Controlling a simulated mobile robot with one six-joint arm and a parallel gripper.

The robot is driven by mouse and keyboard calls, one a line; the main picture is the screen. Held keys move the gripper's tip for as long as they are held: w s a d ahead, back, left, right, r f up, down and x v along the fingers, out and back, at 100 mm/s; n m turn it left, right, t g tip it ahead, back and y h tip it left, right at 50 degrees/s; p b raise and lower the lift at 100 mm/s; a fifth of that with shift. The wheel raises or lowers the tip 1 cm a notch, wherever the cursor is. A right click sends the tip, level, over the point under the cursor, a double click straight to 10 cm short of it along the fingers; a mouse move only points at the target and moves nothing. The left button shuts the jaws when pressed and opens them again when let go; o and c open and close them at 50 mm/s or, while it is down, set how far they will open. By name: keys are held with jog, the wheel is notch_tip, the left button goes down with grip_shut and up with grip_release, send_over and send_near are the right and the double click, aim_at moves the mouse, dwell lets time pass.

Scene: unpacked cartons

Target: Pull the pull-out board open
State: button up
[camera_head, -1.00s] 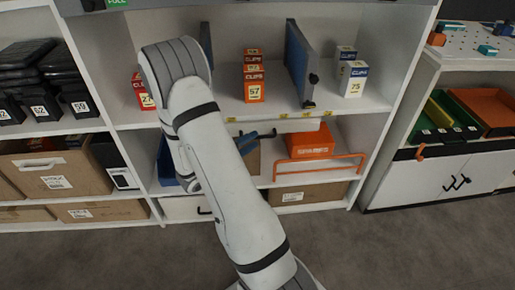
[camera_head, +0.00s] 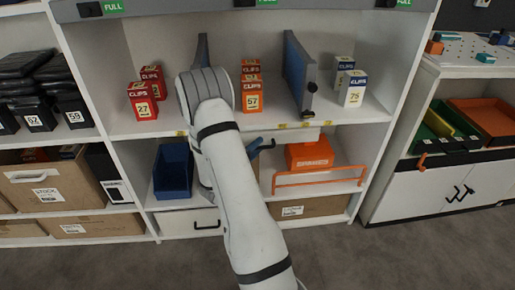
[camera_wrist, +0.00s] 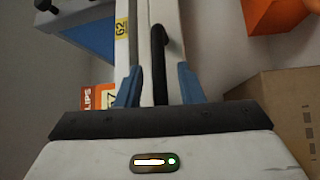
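The pull-out board shows as a white front (camera_head: 298,137) just under the middle shelf's edge in the head view. In the wrist view its white front (camera_wrist: 146,45) runs up the picture, beside a black bar handle (camera_wrist: 160,65). My gripper (camera_head: 263,147) is at the left part of this front, partly hidden by my arm. In the wrist view my gripper (camera_wrist: 158,90) has its blue fingers apart, one on each side of the handle. I cannot tell whether they touch it. The board appears pushed in under the shelf.
An orange case (camera_head: 309,155) stands behind an orange rail (camera_head: 320,176) below the board. A blue bin (camera_head: 173,172) is at left. Clip boxes (camera_head: 251,98) and a blue divider (camera_head: 299,70) stand on the shelf above. Grey floor (camera_head: 400,250) in front is clear.

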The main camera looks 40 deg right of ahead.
grip_shut()
dwell(0.3)
